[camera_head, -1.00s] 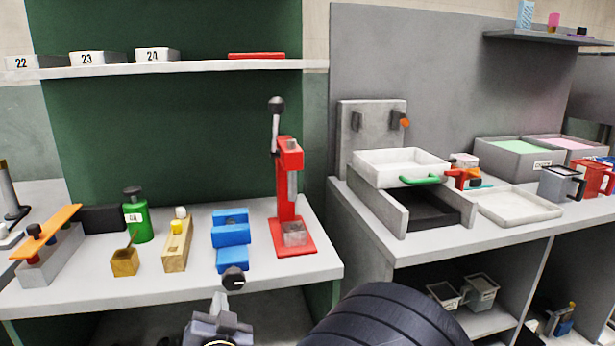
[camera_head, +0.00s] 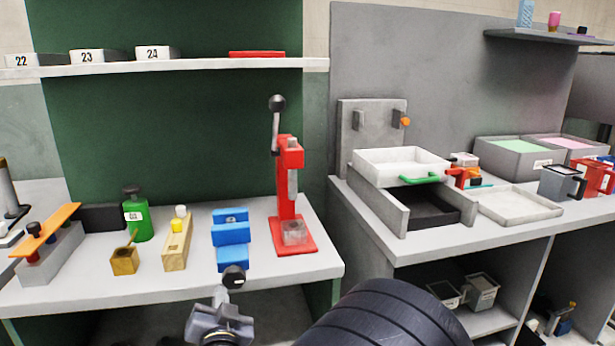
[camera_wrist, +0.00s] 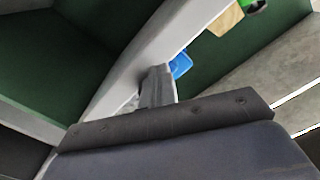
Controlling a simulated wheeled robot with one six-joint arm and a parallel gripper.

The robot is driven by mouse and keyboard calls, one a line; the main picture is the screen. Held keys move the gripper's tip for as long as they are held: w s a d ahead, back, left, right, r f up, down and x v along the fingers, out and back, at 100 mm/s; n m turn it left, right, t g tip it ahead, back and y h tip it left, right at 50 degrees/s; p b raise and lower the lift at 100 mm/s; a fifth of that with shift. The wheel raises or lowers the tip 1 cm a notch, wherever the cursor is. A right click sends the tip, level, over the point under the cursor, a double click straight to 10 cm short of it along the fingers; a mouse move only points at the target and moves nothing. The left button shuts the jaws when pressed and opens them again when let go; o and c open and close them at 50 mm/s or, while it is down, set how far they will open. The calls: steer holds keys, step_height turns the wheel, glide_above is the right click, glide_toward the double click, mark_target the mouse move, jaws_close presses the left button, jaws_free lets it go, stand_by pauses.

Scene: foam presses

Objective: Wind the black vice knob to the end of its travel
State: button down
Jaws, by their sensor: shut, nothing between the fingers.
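The blue vice (camera_head: 230,228) stands on the left bench near its front edge. Its round black knob (camera_head: 233,277) faces me at the bench's front edge, just below the blue body. My gripper (camera_head: 220,294) is shut and empty, just below and slightly left of the knob in the head view; I cannot tell whether it touches the knob. In the wrist view my shut fingers (camera_wrist: 157,72) point toward the bench edge. A small part of the blue vice (camera_wrist: 181,65) shows beside them. The knob cannot be made out there.
A red press (camera_head: 286,200) stands right of the vice. A wooden block with a yellow top (camera_head: 176,245) and a green bottle (camera_head: 136,222) stand left. The right bench (camera_head: 420,249) carries a white tray (camera_head: 385,164). My dark arm fills the bottom centre.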

steer(key=shift+w+d+f+b, duration=0.2)
steer(key=shift+d+f+b, duration=0.5)
steer(key=shift+b, duration=0.75)
steer(key=shift+d, duration=0.3)
steer(key=shift+w+d+b, duration=0.1)
steer(key=shift+d+b, duration=0.15)
steer(key=shift+b, duration=0.25)
steer(key=shift+r, duration=0.1)
steer(key=shift+d+f+b, duration=0.1)
steer(key=shift+f+b, duration=0.35)
steer(key=shift+b, duration=0.05)
steer(key=v, duration=0.6)
